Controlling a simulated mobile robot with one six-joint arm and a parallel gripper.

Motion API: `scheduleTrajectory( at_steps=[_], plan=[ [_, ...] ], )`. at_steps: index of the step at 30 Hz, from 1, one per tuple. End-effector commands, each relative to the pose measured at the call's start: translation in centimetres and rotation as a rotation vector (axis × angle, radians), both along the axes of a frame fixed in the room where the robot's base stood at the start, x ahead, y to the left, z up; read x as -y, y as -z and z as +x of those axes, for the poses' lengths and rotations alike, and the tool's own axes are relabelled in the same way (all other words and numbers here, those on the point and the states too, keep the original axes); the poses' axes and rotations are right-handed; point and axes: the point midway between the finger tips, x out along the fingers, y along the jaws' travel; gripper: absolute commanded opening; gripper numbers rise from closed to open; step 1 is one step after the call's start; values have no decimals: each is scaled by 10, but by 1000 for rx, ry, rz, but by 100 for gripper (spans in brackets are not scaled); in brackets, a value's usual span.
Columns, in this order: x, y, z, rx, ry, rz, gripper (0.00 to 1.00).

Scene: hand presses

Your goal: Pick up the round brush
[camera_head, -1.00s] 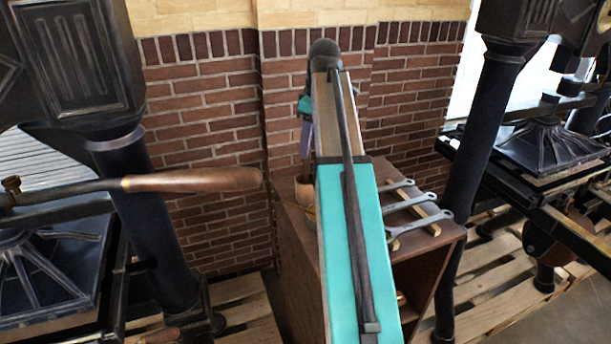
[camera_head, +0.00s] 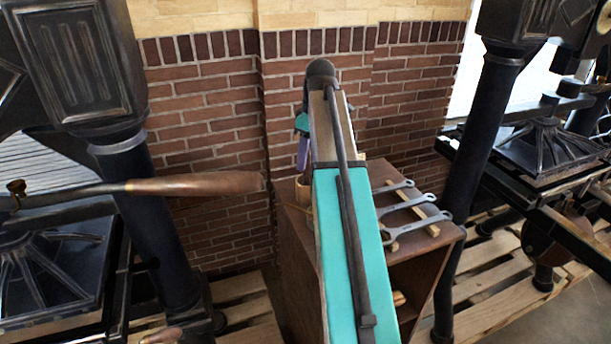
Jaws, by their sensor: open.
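My gripper (camera_head: 302,150) is partly hidden behind my own turquoise arm link. Its teal part and a purple finger show to the left of the arm, pointing down, with the jaws open. A small tan, rounded object (camera_head: 303,189) stands on the left back part of the brown cabinet top (camera_head: 292,222), just below the finger. It may be the round brush, but most of it is hidden and I cannot tell for sure. I cannot tell whether the finger touches it.
Several grey wrenches (camera_head: 410,203) lie across wooden strips on the cabinet's right side. A black press with a wooden-handled lever (camera_head: 195,184) stands at left, another press (camera_head: 545,150) at right. A brick wall (camera_head: 215,110) is behind.

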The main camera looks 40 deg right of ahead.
Motion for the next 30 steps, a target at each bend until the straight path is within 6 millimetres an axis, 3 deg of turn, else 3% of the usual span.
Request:
scheduleTrajectory(
  at_steps=[12, 29, 30],
  plan=[
    [-4, 29, 4, 0, 1, 0, 43],
    [-3, 30, 4, 0, 2, 0, 43],
    [-3, 30, 4, 0, 2, 0, 39]
  ],
)
